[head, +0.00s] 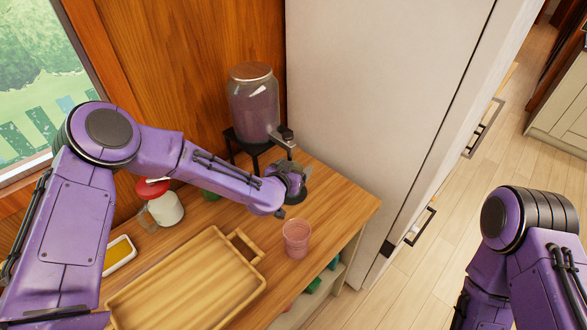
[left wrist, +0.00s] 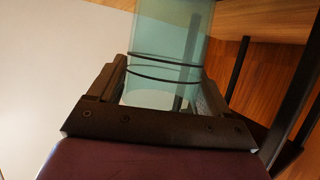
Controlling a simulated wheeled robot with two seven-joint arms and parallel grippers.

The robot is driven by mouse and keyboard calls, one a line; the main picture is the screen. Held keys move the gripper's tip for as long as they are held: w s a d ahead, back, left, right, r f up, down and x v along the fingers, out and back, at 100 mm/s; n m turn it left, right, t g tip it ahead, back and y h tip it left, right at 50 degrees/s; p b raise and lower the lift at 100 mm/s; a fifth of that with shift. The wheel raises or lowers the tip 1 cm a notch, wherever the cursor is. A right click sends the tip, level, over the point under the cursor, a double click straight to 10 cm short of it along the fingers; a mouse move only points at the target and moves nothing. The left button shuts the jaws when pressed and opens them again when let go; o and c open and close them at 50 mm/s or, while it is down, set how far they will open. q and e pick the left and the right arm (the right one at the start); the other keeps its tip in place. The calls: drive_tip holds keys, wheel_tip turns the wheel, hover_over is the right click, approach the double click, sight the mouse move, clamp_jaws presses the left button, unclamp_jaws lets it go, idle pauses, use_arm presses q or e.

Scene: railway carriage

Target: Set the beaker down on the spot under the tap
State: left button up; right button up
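My left gripper (head: 293,182) is just below the tap (head: 287,138) of the drink dispenser (head: 254,105). In the left wrist view, the gripper (left wrist: 165,78) has its two dark fingers on either side of a clear, green-tinted beaker (left wrist: 172,40) with dark rings around it. The fingers look closed on its sides. In the head view the beaker is mostly lost behind the gripper, and I cannot tell whether its base touches the counter (head: 325,200). The spot under the tap is hidden by my gripper. My right arm shows at the right, but its gripper is not visible.
A pinkish cup (head: 297,238) stands near the counter's front edge. A wooden tray (head: 188,285), a red-lidded white jug (head: 163,207) and a yellow-filled dish (head: 119,254) are to the left. The dispenser's black stand (head: 238,147) is close behind; a tall white cabinet (head: 375,90) is at the right.

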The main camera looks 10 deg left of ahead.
use_arm(q)
drive_tip(key=shift+o, duration=0.5)
drive_tip(key=shift+a, duration=0.1)
drive_tip(key=shift+r, duration=0.15)
drive_tip(key=b+v, duration=0.2)
drive_tip(key=v, duration=1)
